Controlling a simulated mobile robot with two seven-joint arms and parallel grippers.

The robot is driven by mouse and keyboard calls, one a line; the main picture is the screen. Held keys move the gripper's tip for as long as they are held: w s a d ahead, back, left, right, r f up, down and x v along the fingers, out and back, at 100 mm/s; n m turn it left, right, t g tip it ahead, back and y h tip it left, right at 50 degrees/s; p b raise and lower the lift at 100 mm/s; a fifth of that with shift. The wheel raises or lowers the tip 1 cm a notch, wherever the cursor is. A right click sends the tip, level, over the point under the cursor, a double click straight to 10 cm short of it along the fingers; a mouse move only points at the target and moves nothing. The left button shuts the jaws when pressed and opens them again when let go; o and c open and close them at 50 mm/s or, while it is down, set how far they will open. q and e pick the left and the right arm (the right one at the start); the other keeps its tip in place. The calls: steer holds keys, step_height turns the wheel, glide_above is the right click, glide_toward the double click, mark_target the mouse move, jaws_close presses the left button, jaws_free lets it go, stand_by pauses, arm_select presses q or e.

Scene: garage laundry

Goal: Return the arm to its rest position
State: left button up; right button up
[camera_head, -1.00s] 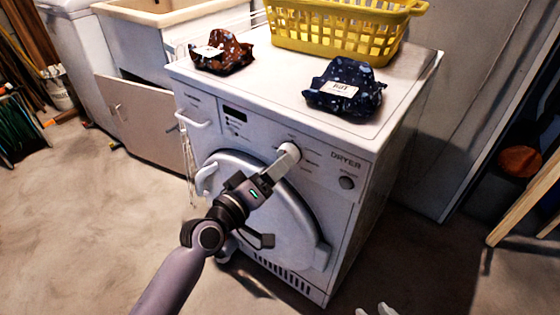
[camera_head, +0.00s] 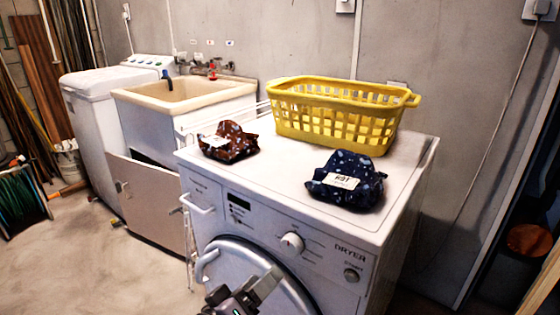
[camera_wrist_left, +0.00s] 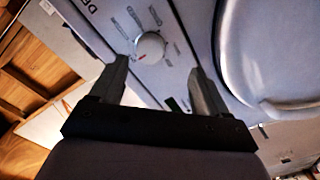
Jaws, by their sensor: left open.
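My left gripper (camera_head: 258,289) is low in the head view, in front of the round door of the white dryer (camera_head: 330,232). It is open and empty. In the left wrist view its two fingers (camera_wrist_left: 160,85) are spread apart, with the dryer's white dial (camera_wrist_left: 150,47) beyond them and not between them. In the head view the dial (camera_head: 291,242) stands clear above and right of the gripper. Most of the left arm is below the frame. My right gripper is not in view.
On the dryer top are a brown patterned cloth (camera_head: 228,142), a navy patterned cloth (camera_head: 346,180) with a white label, and a yellow basket (camera_head: 335,115). A sink (camera_head: 185,92) and a white washer (camera_head: 105,90) stand left. The floor (camera_head: 85,260) at front left is clear.

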arm_select(q)
steer(key=s+a+f+m+g+y, duration=0.2)
steer(key=s+a+f+m+y, duration=0.15)
steer(key=s+a+f, duration=0.55)
steer(key=s+a+f+m+g+y, duration=0.2)
steer(key=s+a+f+y, duration=0.2)
steer(key=s+a+f, duration=0.5)
step_height(320, 180, up, 15)
steer(key=s+d+p, duration=0.1)
steer(key=d+p, duration=0.1)
steer(key=p, duration=1.4)
steer(key=shift+s+d, duration=0.3)
steer(key=shift+s, duration=0.05)
